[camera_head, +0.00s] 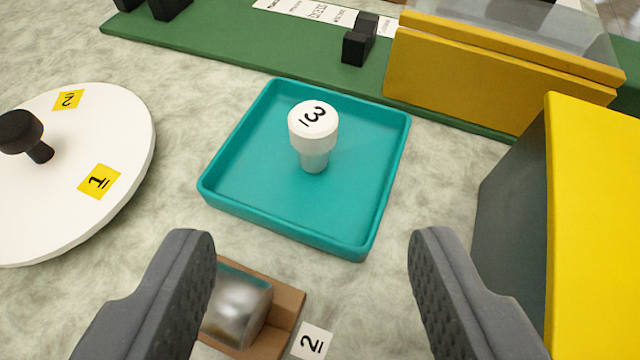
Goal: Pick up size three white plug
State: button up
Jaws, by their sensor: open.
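The white plug (313,136) has a wide round head marked with an underlined 3 and a narrower stem. It stands upright in a square teal tray (232,209), a little right of the tray's middle. My gripper (313,255) shows at the bottom of the view with its two dark grey fingers wide apart. It is open, with nothing held between the fingertips. The plug and tray are ahead of the fingers, and the plug lies roughly midway between them in the picture.
A white turntable (120,130) with a black knob and yellow labels is at left. A brown holder (285,310) with a metal piece sits near the left finger, beside a "2" label (311,341). Yellow blocks (470,75) (595,220) and a green base (220,45) border the back and right.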

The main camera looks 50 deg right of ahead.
aim_at(314, 124)
jog(key=x, duration=0.6)
jog(key=b+x, duration=0.1)
jog(key=x, duration=0.6)
jog(key=shift+w+d+r+b, duration=0.15)
jog(key=shift+d+b, duration=0.1)
jog(key=shift+b, duration=0.05)
jog(key=shift+c, duration=0.3)
jog(key=c, duration=1)
